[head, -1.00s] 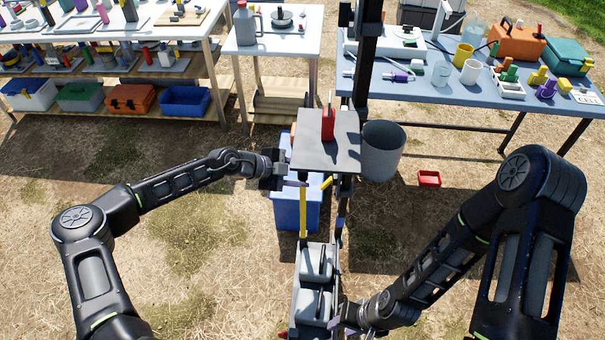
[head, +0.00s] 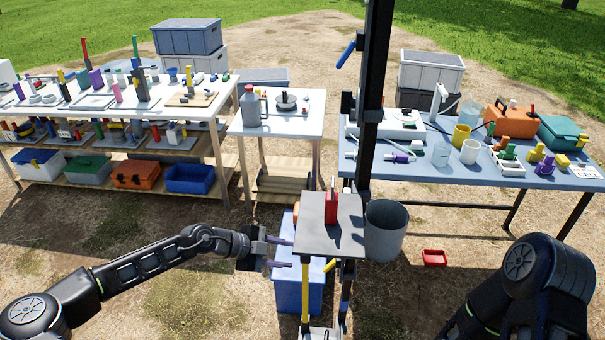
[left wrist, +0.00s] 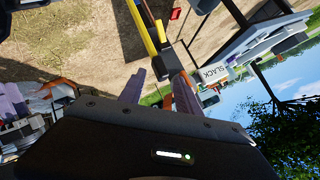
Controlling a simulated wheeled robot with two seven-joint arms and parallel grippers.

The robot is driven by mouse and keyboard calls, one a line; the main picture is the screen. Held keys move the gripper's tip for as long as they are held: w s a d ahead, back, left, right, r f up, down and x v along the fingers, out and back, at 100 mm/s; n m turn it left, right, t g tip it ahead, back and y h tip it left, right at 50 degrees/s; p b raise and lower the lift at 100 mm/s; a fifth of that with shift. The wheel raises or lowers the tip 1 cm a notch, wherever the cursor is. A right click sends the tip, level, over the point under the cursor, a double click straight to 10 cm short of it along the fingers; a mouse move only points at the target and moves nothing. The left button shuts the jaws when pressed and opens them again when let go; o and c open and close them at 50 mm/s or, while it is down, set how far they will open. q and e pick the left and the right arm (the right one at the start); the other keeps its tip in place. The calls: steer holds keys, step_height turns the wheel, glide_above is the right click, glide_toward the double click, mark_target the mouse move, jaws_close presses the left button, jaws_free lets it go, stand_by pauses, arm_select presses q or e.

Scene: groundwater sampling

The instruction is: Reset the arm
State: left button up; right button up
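My left gripper (head: 278,252) is just left of the small grey shelf on the post, above a blue bin. Its two purple fingers point right and stand apart with nothing between them. The left wrist view also shows the two fingers of my left gripper (left wrist: 160,88) apart and empty. My right arm (head: 545,270) comes in at the lower right and runs down out of the picture. My right gripper is outside both views.
The grey shelf (head: 314,242) carries a red object (head: 331,208). A grey bucket (head: 384,230) hangs beside it on the black post (head: 372,90). A blue bin (head: 290,292) stands below. A blue table (head: 420,172) is at right, a white table (head: 275,128) behind. A red tray (head: 434,257) lies on the ground.

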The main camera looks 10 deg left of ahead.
arm_select(q)
steer(key=s+d+f+m+g+y, duration=0.15)
steer(key=s+f+m, duration=0.5)
steer(key=m, duration=0.65)
steer(key=s+d+f+m+t+y, duration=0.1)
steer(key=s+d+f+m+y, duration=0.15)
steer(key=s+f+m, duration=0.75)
steer(key=s+f+m+g+y, duration=0.1)
steer(key=s+m+g, duration=0.3)
steer(key=s+m, duration=1.3)
steer(key=f+m, duration=0.1)
steer(key=m, duration=0.8)
steer(key=shift+s, duration=0.35)
